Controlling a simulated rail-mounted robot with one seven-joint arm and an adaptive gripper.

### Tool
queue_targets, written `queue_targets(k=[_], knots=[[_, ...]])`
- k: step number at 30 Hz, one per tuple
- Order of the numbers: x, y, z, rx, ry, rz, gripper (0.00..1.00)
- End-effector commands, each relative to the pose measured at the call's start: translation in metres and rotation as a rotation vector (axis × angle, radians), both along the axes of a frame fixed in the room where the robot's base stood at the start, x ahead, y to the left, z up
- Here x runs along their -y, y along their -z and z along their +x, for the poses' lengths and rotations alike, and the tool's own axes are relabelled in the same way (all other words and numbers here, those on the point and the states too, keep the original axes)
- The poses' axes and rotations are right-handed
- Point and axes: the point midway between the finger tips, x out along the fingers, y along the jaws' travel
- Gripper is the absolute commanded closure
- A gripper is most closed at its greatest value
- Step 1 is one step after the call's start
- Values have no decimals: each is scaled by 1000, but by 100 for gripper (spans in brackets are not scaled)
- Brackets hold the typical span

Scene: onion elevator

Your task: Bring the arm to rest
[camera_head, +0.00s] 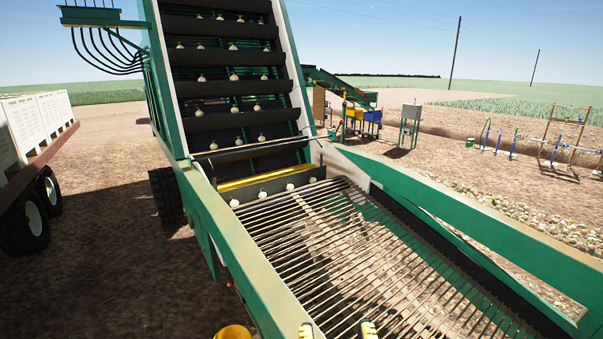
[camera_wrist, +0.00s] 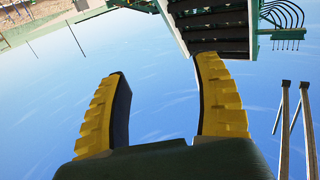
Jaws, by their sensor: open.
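My gripper (camera_head: 337,331) shows only as two yellow fingertips at the bottom edge of the head view, in front of the rod-chain bed. In the wrist view my gripper (camera_wrist: 163,70) has its two yellow fingers spread wide, with only blue sky between them. It holds nothing. The wrist view is tilted over, with the ground at the top left and the elevator (camera_wrist: 215,38) at the top.
The green-framed elevator (camera_head: 235,95) carries onions on dark flights. Its rod-chain bed (camera_head: 340,250) slopes toward me, bare of onions. A trailer with white crates (camera_head: 38,125) stands left. A yellow rounded object (camera_head: 233,332) is cut off at the bottom. Open soil lies between trailer and elevator.

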Motion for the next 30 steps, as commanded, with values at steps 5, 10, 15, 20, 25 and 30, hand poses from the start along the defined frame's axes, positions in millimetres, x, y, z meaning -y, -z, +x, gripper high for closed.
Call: queue_targets(k=[5,10,15,20,25,30], knots=[[2,50,-9,62,5,0,34],[3,90,-22,140,9,-1,34],[4,132,-40,234,13,-4,34],[5,157,-55,302,18,-5,34],[6,179,-67,357,21,-6,34],[6,199,-79,405,24,-7,34]])
